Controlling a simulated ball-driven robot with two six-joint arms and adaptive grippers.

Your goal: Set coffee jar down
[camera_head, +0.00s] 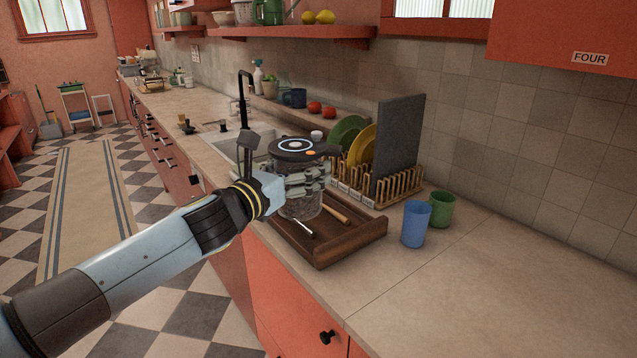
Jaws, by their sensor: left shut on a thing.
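My left gripper (308,182) reaches in from the left and is shut around the coffee jar (300,208). The jar is a clear-looking cylinder with dark contents, roughly upright, and my fingers cover its middle. A dark round top (296,147) with a pale ring shows above my fingers. The jar's lower end is over or in a brown wooden tray (350,252) on the counter. I cannot tell whether its bottom touches the tray. My right gripper is not in view.
A wooden dish rack (400,187) with plates and a dark board stands behind the tray. A blue cup (415,224) and a green cup (441,209) stand to its right. The sink (228,147) is behind left. The counter (500,285) at the front right is clear.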

